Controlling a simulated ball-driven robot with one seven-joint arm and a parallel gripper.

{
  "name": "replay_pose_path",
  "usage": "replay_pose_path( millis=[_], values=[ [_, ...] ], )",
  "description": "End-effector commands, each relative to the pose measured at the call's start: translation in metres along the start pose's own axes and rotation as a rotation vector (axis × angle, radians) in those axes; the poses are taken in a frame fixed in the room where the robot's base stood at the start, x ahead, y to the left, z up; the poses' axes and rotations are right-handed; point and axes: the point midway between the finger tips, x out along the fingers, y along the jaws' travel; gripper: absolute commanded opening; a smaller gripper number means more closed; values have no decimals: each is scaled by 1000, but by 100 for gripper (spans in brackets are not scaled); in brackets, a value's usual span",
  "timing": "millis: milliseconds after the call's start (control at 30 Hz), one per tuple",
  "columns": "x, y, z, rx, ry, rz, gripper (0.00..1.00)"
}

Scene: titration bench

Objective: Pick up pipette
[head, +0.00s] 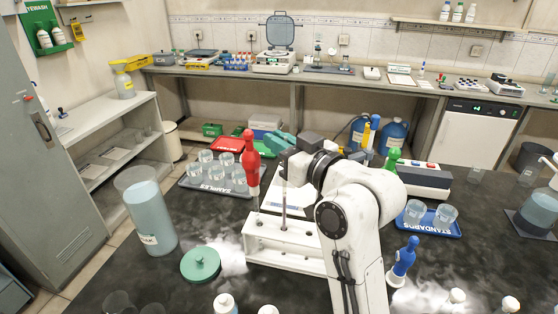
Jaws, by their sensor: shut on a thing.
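A pipette with a red upper body (250,160) and a pale lower stem stands upright, its lower end at the white rack (260,250). My gripper (263,150) reaches in from the right at the height of the red body and is shut on it. The fingertips are small and partly hidden, so the exact contact is hard to see. A thin grey rod (284,210) stands in the rack just right of the pipette. A blue pipette-like piece (403,262) stands to the right of my arm.
A large beaker of pale liquid (147,210) and a green lid (200,264) lie left of the rack. The samples tray (205,187) with several glasses is behind. The standards tray (445,230) is on the right. Bottle tops line the front edge.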

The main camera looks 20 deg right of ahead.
Motion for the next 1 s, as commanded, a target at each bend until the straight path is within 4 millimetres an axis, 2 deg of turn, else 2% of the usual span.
replay_pose_path(
  millis=[33, 200, 500, 667, 1000],
  values=[
    [0, 0, -12, -3, 6, 1, 0],
    [0, 0, -44, -3, 7, 1, 0],
    [0, 0, -95, -2, 4, 1, 0],
    [0, 0, -114, -1, 3, 0, 0],
    [0, 0, -140, -1, 0, 0, 0]
  ],
)
